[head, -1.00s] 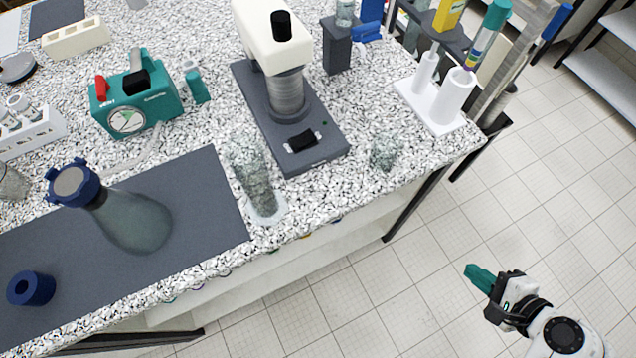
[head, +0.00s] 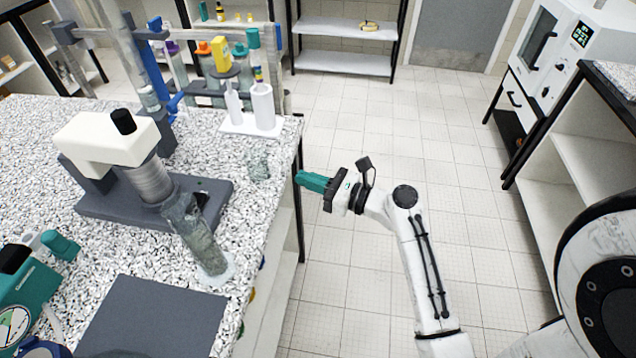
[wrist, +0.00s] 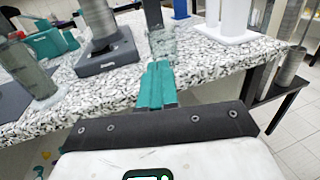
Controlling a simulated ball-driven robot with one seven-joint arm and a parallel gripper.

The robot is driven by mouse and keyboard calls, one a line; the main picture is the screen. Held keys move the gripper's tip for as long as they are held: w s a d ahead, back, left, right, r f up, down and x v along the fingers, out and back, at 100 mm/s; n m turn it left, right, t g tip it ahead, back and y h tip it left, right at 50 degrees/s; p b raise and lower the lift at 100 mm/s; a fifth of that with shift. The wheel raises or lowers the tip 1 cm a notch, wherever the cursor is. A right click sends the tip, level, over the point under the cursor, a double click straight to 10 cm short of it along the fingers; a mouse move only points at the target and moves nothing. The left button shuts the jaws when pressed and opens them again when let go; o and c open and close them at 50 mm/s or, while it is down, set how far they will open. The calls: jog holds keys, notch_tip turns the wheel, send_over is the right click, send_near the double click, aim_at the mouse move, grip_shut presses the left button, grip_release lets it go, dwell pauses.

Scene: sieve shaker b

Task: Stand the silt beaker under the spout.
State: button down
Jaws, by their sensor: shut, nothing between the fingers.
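A small clear glass beaker (head: 258,165), probably the silt beaker, stands near the right edge of the speckled bench. It also shows in the wrist view (wrist: 162,46), straight beyond my fingertips. I cannot tell its contents. My gripper (head: 301,179) has teal fingers, shut and empty, just off the bench edge to the right of the beaker. In the wrist view the fingers (wrist: 157,84) point toward the beaker and do not appear to hold it. I cannot clearly make out a spout; a blue fitting (head: 172,104) stands by a clear vessel (head: 148,98) at the back.
A tall glass cylinder (head: 200,238) stands tilted-looking at the bench front. A cream-headed machine (head: 105,138) on a dark base is left of the beaker. A white holder (head: 252,126) stands behind it. Open floor (head: 370,280) lies right of the bench.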

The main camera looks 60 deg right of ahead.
aim_at(266, 164)
jog(key=w+p, duration=0.1)
jog(key=w, duration=0.7)
jog(key=shift+w+a, duration=0.1)
jog(key=shift+a, duration=0.1)
jog(key=w, duration=0.6)
jog(key=w+a, duration=0.1)
jog(key=w, duration=1.1)
jog(key=shift+w+a+f, duration=0.1)
jog(key=shift+w+a, duration=0.05)
jog(key=shift+a, duration=0.1)
